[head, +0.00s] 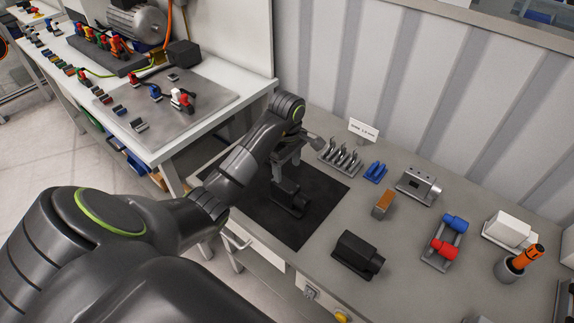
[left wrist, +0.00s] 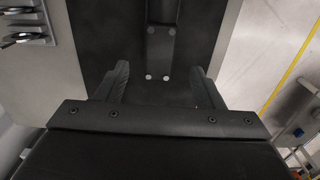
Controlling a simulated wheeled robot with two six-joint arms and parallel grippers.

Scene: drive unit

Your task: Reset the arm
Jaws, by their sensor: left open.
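My left arm (head: 240,165) comes in from the left and reaches over the black mat (head: 250,215). My left gripper (head: 283,172) points down above the mat, just over a black block-like part (head: 290,198) that sits on it. In the left wrist view the two fingers of my left gripper (left wrist: 158,82) stand apart with nothing held between them. The black part (left wrist: 160,45) with several bolt heads shows beyond and between the fingertips. Whether the fingers touch it cannot be told. My right gripper is in no view.
On the grey bench stand a rack of hooked tools (head: 340,156), blue clips (head: 375,172), a brown block (head: 383,205), a metal fixture (head: 418,186), a black device (head: 357,255), red and blue parts (head: 445,237), and a cup (head: 510,268). A cluttered white table (head: 150,150) adjoins on the left.

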